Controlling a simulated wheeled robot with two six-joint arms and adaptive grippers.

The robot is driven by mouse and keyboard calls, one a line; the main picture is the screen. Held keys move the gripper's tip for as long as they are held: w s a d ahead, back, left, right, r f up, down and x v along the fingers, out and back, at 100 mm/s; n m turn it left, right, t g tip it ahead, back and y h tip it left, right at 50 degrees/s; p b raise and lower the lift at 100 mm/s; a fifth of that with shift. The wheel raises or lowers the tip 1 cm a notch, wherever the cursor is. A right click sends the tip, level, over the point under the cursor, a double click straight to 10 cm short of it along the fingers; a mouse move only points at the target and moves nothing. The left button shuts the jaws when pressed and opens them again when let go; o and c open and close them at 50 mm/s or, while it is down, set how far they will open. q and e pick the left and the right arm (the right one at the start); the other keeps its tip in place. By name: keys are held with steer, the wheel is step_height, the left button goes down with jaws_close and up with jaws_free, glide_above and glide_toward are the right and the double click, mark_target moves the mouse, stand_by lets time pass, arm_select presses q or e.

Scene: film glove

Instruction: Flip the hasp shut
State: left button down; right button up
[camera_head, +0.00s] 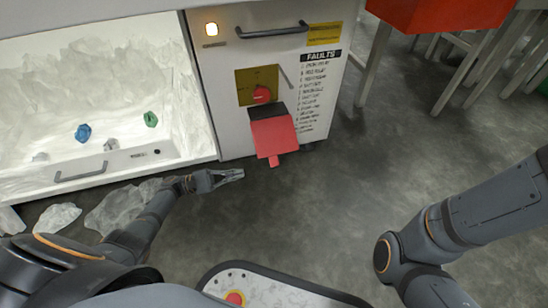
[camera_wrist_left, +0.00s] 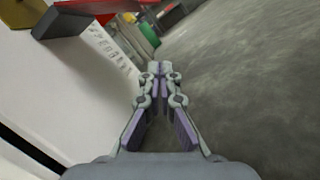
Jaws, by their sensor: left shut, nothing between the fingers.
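A red flap (camera_head: 273,137) with a black upper edge and a small tab (camera_head: 274,160) at its lower end hangs open and sticks out from the white cabinet front. I take it for the hasp cover. Above it a yellow plate (camera_head: 243,80) carries a red knob (camera_head: 262,95). My left gripper (camera_head: 238,174) is shut and empty, below and left of the flap, apart from it. In the left wrist view the closed fingertips (camera_wrist_left: 160,68) point past the cabinet, with part of the red flap (camera_wrist_left: 95,6) at the top left. My right gripper is out of view.
The cabinet has a lit lamp (camera_head: 212,29), a dark handle (camera_head: 273,31) and a FAULTS list (camera_head: 317,80). A bright open-fronted chamber (camera_head: 100,150) holding blue and green lumps is at left. A red bin (camera_head: 440,12) stands at upper right. The grey floor (camera_head: 350,190) is clear.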

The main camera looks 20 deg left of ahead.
arm_select(q)
steer(key=shift+a+r, duration=0.25)
steer(key=shift+d, duration=0.15)
steer(key=w+d+r+b, duration=0.2)
steer(key=d+r, duration=0.3)
steer(key=d, duration=0.5)
steer(key=shift+w+b, duration=0.15)
steer(key=shift+b, duration=0.45)
steer(key=shift+r, duration=0.15)
